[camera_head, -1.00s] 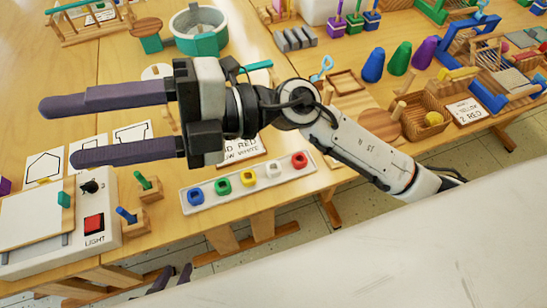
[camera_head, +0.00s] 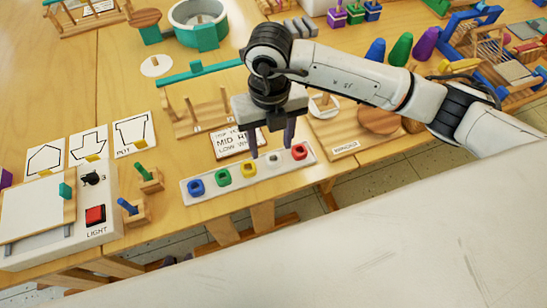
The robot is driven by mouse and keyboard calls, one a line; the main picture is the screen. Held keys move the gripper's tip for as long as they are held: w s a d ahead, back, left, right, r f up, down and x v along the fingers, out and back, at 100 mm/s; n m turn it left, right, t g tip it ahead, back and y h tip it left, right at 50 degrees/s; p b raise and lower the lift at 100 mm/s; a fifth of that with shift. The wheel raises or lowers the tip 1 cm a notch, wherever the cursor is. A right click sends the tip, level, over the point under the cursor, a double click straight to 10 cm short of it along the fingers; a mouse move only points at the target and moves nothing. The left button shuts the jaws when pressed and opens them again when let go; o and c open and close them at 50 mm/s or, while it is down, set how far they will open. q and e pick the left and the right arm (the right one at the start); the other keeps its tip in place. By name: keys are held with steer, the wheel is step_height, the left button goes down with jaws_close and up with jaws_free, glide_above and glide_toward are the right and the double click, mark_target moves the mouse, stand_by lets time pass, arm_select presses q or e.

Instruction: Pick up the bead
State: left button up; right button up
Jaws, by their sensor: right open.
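A pale tray (camera_head: 212,192) near the table's front edge holds a row of beads: blue (camera_head: 195,187), green (camera_head: 223,178), yellow (camera_head: 249,169), white (camera_head: 274,159) and red (camera_head: 299,152). My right gripper (camera_head: 271,153) points down over the tray, open. Its dark fingertips are on either side of the white bead, one near the yellow bead and one near the red. Whether they touch the white bead I cannot tell. Of my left gripper (camera_head: 178,260), only small dark tips show below the table edge; the rest is hidden.
A sign card (camera_head: 233,143) and a wooden peg stand (camera_head: 190,118) are behind the tray. A light box (camera_head: 95,215) and small wooden peg blocks (camera_head: 148,180) stand to the left. A wooden board (camera_head: 345,148) lies to the right. A white surface (camera_head: 350,245) fills the foreground.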

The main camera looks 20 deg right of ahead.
mark_target(274, 155)
steer(key=shift+d+f+p, duration=0.2)
steer(key=shift+f, duration=1.2)
steer(key=shift+d+f+p, duration=0.15)
steer(key=shift+f+p, duration=0.05)
steer(key=shift+f, duration=1.15)
steer(key=c, duration=1.1)
step_height(274, 155, up, 10)
steer(key=shift+b, duration=0.35)
